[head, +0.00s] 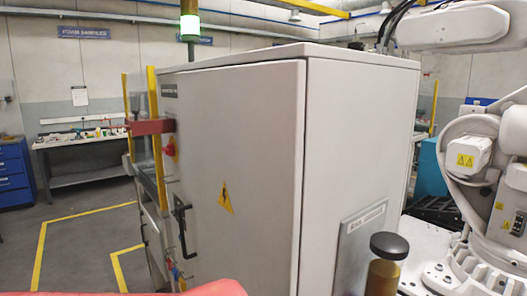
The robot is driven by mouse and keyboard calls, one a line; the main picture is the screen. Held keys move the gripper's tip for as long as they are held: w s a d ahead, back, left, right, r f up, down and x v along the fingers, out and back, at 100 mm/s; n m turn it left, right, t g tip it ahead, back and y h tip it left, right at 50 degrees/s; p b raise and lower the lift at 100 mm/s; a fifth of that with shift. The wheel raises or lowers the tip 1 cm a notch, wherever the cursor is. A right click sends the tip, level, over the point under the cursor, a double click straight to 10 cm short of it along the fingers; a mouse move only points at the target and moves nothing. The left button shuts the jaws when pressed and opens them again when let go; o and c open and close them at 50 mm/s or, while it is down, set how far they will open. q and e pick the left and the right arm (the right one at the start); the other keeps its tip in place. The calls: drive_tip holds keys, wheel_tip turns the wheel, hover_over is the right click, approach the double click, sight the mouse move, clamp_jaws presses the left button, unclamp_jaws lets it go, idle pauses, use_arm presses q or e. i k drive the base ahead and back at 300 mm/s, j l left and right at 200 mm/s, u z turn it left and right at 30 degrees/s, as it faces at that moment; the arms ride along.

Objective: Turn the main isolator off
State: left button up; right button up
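A large light-grey electrical cabinet (260,130) fills the middle of the head view. A small red rotary switch on a yellow plate (169,148), which looks like the main isolator, is on the cabinet's left edge. It is small and seen at a steep angle, so I cannot tell its position. A black door handle (182,232) is below it. Neither of my grippers can be made out. A red surface at the bottom edge may be part of my own body.
A red block (150,127) juts out beside the switch; I cannot tell what it belongs to. A white industrial robot arm (470,150) stands at the right. An amber post with a black cap (385,265) is in front. Yellow-lined floor (85,240) is open at left.

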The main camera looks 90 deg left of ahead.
sight(170, 150)
drive_tip(key=l+u, duration=0.1)
drive_tip(key=u, duration=2.5)
drive_tip(key=i+u, duration=0.1)
drive_tip(key=u, duration=0.65)
